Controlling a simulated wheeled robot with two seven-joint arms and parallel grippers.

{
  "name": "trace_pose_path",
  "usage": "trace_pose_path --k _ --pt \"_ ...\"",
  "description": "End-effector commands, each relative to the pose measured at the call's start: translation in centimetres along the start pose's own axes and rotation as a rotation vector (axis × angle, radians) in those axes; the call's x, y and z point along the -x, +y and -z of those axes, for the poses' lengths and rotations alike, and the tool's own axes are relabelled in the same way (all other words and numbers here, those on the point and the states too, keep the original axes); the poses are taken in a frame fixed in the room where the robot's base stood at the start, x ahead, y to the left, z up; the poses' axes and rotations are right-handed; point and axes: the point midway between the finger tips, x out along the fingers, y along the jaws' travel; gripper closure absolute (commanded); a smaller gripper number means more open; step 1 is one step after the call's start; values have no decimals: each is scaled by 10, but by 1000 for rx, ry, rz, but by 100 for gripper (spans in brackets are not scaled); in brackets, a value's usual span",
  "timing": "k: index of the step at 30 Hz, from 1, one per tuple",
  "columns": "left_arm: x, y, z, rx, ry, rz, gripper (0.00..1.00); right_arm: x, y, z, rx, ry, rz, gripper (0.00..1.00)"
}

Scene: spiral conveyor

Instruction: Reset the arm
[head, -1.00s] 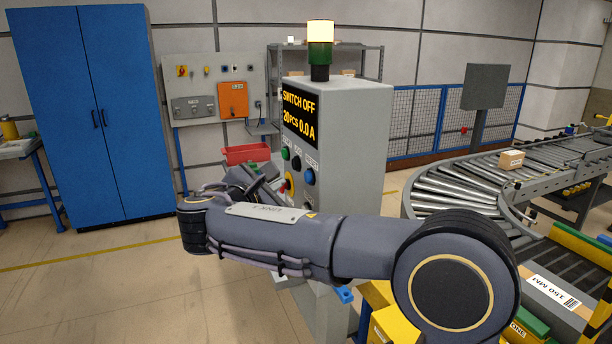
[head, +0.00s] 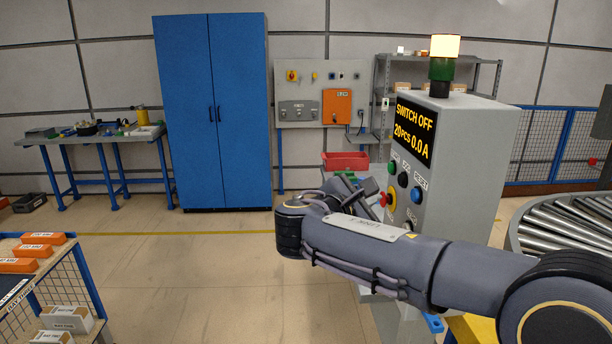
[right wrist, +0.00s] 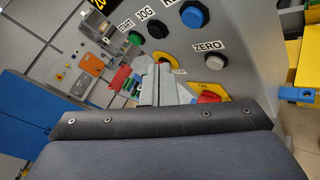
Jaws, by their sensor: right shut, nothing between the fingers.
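My right arm reaches in from the right in the head view. Its gripper (head: 366,191) is in front of the button face of the grey control cabinet (head: 460,165), mostly hidden behind my own arm. In the right wrist view the shut, empty fingers (right wrist: 156,85) show beside the buttons, and I cannot tell whether they touch anything. The cabinet has a display (head: 414,130) reading "SWITCH OFF, 20 PCS 0.0 A". The right wrist view shows a green START button (right wrist: 134,38), a black JOG button (right wrist: 158,28), a blue button (right wrist: 194,15) and a white ZERO button (right wrist: 215,62). My left gripper is not in view.
A roller conveyor (head: 565,225) curves at the right. A blue locker (head: 212,110) stands at the back wall. A workbench (head: 95,139) is at the back left, and a rack with boxes (head: 45,285) is at the front left. The floor between is clear.

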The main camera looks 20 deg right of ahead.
Motion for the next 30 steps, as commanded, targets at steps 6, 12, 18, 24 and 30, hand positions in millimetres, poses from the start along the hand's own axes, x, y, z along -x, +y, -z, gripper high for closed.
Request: trace_pose_path --k 6,12,18,24,30 --pt "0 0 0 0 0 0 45 -13 -39 4 -77 100 102 100" --pt "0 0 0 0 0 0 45 -4 -172 29 -440 428 495 100" --pt "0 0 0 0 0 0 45 87 -277 61 -1011 685 1008 100" --pt "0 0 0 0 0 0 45 166 -306 82 -1491 756 1397 100" --pt "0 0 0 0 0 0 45 192 -308 90 -1688 755 1555 100"
